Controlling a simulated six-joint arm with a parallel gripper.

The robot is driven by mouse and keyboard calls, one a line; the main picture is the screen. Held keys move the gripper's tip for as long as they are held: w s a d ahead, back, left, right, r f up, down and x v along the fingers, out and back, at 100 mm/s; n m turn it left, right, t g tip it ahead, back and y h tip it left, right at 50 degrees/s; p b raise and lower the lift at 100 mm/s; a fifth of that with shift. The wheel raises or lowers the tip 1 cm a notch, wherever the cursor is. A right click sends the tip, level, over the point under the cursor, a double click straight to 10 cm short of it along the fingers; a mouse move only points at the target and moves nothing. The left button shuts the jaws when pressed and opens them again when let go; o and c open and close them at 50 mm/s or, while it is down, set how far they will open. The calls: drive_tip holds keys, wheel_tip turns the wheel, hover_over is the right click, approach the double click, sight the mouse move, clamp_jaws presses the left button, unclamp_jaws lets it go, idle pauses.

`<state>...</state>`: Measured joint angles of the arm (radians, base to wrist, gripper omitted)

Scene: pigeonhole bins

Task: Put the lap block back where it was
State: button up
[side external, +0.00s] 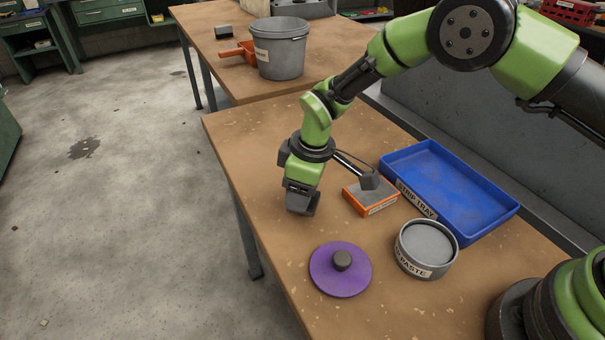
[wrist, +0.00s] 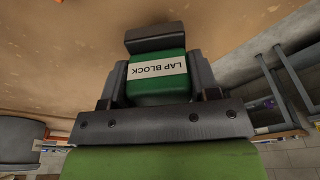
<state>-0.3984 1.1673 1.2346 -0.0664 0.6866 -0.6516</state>
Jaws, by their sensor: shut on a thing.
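The lap block (wrist: 158,88) is green with a white label reading "LAP BLOCK", and a dark grey piece shows at its far end in the wrist view. My gripper (side external: 302,202) is shut on it, with one finger on each side. In the side view my gripper points down over the left part of the wooden table (side external: 262,150), and it mostly hides the block there. I cannot tell whether the block touches the table. No marked spot for the block is seen.
Right of my gripper are an orange-sided grey block (side external: 371,197), a blue strip tray (side external: 480,222) and a round paste tin (side external: 424,250). A purple disc with a dark knob (side external: 341,278) lies in front. A bucket (side external: 281,55) stands on the back table. The near-left tabletop is clear.

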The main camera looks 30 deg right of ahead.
drive_tip(key=shift+f, duration=0.4)
drive_tip(key=shift+f, duration=0.45)
idle(0.3)
drive_tip(key=o, duration=0.8)
drive_tip(key=o, duration=0.5)
drive_tip(key=shift+o, duration=0.2)
drive_tip(key=shift+s+d+r, duration=0.15)
drive_tip(key=shift+r, duration=1.2)
drive_tip(key=shift+s+d+r, duration=0.2)
drive_tip(key=shift+r, duration=1.1)
drive_tip(key=shift+s+d+r, duration=0.15)
drive_tip(key=shift+r, duration=1.2)
